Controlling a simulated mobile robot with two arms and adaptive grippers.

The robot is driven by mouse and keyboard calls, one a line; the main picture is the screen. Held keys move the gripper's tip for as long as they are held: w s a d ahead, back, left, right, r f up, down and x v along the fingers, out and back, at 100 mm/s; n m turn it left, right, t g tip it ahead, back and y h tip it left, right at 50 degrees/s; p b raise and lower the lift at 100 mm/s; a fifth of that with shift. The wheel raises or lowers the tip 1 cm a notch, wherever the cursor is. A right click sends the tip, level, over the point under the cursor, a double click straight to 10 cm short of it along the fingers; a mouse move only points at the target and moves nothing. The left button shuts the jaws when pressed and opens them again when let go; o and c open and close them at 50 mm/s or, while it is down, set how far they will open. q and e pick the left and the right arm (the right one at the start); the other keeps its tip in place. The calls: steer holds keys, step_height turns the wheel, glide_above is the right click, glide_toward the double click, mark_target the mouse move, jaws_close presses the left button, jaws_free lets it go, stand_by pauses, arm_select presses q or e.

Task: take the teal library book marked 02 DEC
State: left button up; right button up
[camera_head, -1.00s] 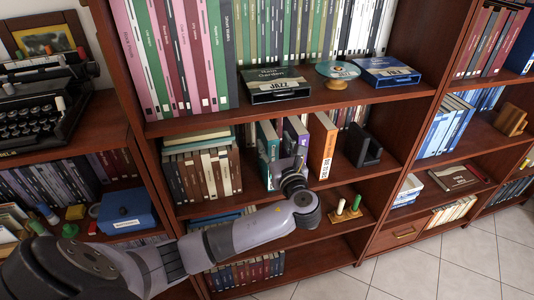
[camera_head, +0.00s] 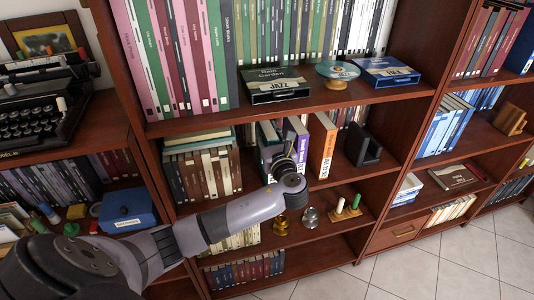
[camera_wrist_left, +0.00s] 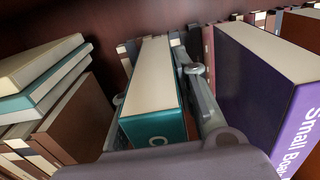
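The teal book (camera_head: 268,132) stands on the middle shelf, left of a purple book (camera_head: 297,138). In the head view my left gripper (camera_head: 283,160) hides much of it. In the left wrist view the teal book (camera_wrist_left: 152,128) stands between the two fingers of my left gripper (camera_wrist_left: 157,85), one finger on each side. The fingers are apart and close to its covers; a narrow dark gap shows on the right. Only part of its spine marking shows; the date cannot be read. My right gripper is not in view.
The purple book (camera_wrist_left: 265,90) stands close to the right finger. An orange book (camera_head: 322,147) and a black bookend (camera_head: 362,148) are further right. Brown books with a flat stack (camera_head: 198,140) on top stand at left. The shelf above (camera_head: 300,104) overhangs the gripper.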

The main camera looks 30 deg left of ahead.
arm_select(q)
jaws_close()
stand_by(0.4)
steer(key=shift+r, duration=0.15)
